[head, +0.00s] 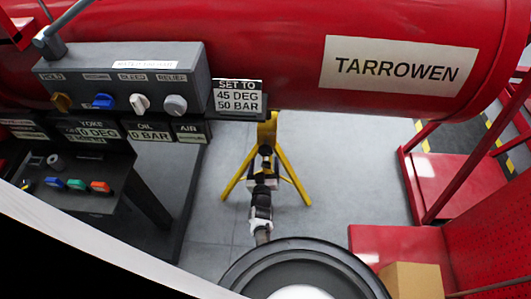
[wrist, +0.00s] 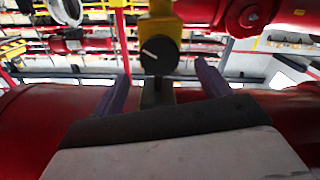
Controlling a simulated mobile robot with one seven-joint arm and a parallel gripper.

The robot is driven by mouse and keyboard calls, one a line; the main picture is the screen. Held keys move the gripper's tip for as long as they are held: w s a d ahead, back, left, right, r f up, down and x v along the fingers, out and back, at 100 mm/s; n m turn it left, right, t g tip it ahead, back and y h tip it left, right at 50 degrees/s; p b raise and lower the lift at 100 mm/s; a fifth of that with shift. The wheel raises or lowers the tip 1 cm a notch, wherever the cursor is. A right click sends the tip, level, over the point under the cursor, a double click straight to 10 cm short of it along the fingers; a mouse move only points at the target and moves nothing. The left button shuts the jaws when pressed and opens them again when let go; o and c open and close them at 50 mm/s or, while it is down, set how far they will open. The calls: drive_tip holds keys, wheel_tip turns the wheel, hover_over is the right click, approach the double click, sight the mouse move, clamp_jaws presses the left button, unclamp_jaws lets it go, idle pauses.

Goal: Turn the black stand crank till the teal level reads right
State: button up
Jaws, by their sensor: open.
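The yellow stand (head: 284,165) has splayed legs on the grey floor, below the red cylinder. In the wrist view, its yellow head carries a round black knob (wrist: 160,54) with a white pointer line. A dark upright piece (wrist: 157,92) shows below the knob; I cannot tell if it is the crank. My gripper (wrist: 162,70) is open, its two purple fingers apart on either side, with nothing seen gripped. In the head view my gripper (head: 264,163) is small and overlaps the stand. I cannot make out a teal level; a small teal control (head: 76,184) shows on the left console.
The red cylinder (head: 250,60) marked TARROWEN spans the top. A grey panel (head: 120,80) with several knobs hangs at left, beside a sign (head: 238,98) reading 45 DEG, 50 BAR. Displays below read 0 DEG and 0 BAR. A cardboard box (head: 413,280) stands lower right. Floor around the stand is clear.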

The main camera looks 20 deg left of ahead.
drive_tip(key=b+x, duration=0.2)
drive_tip(key=x, duration=0.4)
drive_tip(key=shift+w+a+b, duration=0.1)
drive_tip(key=shift+w+b, duration=0.2)
drive_tip(key=shift+b, duration=0.05)
drive_tip(key=c, duration=1)
